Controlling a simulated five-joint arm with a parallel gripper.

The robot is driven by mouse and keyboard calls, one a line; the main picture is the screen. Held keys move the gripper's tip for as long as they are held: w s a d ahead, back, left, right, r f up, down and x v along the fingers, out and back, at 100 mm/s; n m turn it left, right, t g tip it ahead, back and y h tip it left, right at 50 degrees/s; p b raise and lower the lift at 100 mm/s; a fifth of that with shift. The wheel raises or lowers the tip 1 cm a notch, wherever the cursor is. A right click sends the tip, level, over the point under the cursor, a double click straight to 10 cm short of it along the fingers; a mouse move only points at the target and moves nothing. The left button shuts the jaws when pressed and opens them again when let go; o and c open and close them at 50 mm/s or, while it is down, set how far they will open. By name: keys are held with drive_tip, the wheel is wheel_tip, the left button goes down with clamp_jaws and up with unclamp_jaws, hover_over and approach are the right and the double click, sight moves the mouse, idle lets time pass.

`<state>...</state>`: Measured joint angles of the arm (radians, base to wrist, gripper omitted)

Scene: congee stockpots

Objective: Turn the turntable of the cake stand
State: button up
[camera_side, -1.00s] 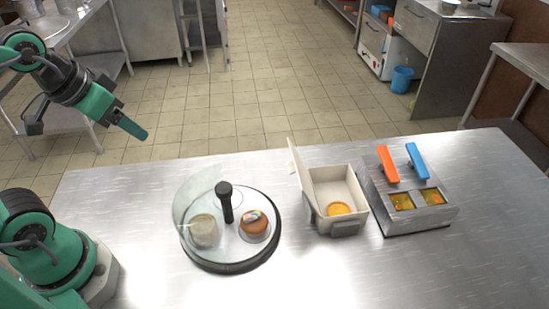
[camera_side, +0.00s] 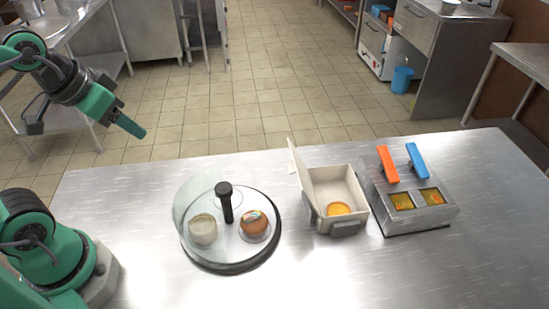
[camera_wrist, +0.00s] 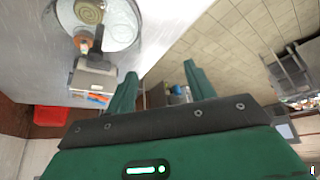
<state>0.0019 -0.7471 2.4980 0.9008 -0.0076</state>
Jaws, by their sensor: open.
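The cake stand (camera_side: 232,262) is on the steel counter at centre left. It has a pale round turntable (camera_side: 238,203), a dark rim, an upright black knob (camera_side: 224,200) and a clear curved cover (camera_side: 186,200) at its left and back. A cream cake (camera_side: 203,230) and a brown cake (camera_side: 254,223) sit on it. The stand also shows at the top left of the wrist view (camera_wrist: 122,22). My gripper (camera_side: 138,130) is raised to the left of and behind the stand, apart from it. In the wrist view its two green fingers (camera_wrist: 160,80) are spread, with nothing between them.
A white open-lidded box (camera_side: 352,190) with an orange round item (camera_side: 339,209) stands right of the stand. Beyond it is a steel container (camera_side: 420,217) with orange (camera_side: 388,164) and blue (camera_side: 417,160) handles. The counter's front (camera_side: 330,280) is clear.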

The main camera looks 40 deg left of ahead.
drive_tip(key=w+d+n, duration=0.1)
drive_tip(key=n+g, duration=0.5)
drive_tip(key=n, duration=0.5)
approach(223, 187)
drive_tip(key=shift+w+a+f, duration=0.15)
drive_tip(key=shift+w+a, duration=0.05)
drive_tip(key=shift+a, duration=0.25)
drive_tip(key=shift+w+d+f+n+g, duration=0.1)
drive_tip(key=shift+d+f+n+g, duration=0.15)
drive_tip(key=shift+d+n, duration=0.25)
drive_tip(key=shift+f, duration=3.9)
clamp_jaws()
